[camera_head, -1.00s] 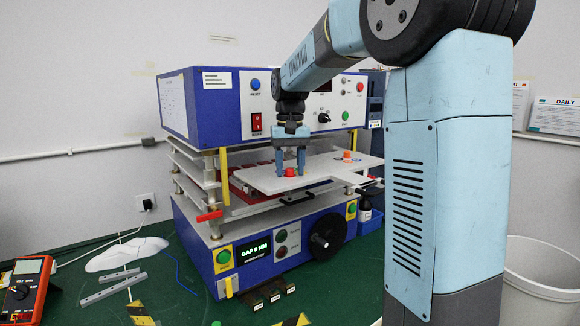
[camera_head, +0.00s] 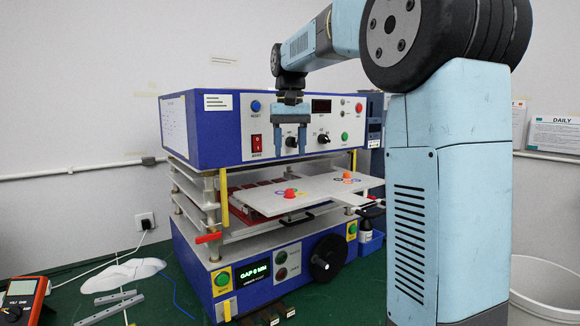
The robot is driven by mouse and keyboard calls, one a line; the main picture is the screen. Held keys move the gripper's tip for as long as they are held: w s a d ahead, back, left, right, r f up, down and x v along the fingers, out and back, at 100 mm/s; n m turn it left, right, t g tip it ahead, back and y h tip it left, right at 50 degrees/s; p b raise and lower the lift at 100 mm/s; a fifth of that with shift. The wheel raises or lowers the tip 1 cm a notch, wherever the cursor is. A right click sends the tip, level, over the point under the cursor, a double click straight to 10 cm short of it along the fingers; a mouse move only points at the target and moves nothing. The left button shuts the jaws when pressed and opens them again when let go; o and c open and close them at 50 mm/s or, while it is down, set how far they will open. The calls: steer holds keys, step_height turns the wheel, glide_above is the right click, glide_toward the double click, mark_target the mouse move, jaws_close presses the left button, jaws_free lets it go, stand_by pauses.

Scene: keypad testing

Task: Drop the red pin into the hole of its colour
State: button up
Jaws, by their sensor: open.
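The red pin (camera_head: 290,193) shows as a small red knob on the white plate (camera_head: 325,198) that sticks out of the blue test machine. Small coloured rings lie around its foot; I cannot tell whether it sits in a hole or which ring is under it. An orange pin (camera_head: 347,176) stands further right on the same plate, also among coloured rings. My gripper (camera_head: 291,150) points down, open and empty, above the red pin and apart from it, in front of the machine's upper panel.
The machine's upper housing (camera_head: 200,130), with knobs and buttons, stands close behind my gripper. A yellow post (camera_head: 224,197) and red lever (camera_head: 208,238) are left of the plate. A multimeter (camera_head: 22,298) lies at far left. A white bin (camera_head: 545,290) stands at right.

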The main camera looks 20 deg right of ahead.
steer(key=shift+r, duration=1.35)
steer(key=s+f+t, duration=0.2)
steer(key=s+f, duration=0.4)
steer(key=s, duration=0.3)
steer(key=s+f+t, duration=0.1)
steer(key=s+f, duration=0.5)
steer(key=s, duration=0.3)
steer(key=s+f+n+t, duration=0.1)
steer(key=s+f+t, duration=0.1)
steer(key=s+f, duration=0.4)
steer(key=s, duration=0.4)
steer(key=shift+d+t, duration=0.2)
steer(key=shift+t, duration=0.1)
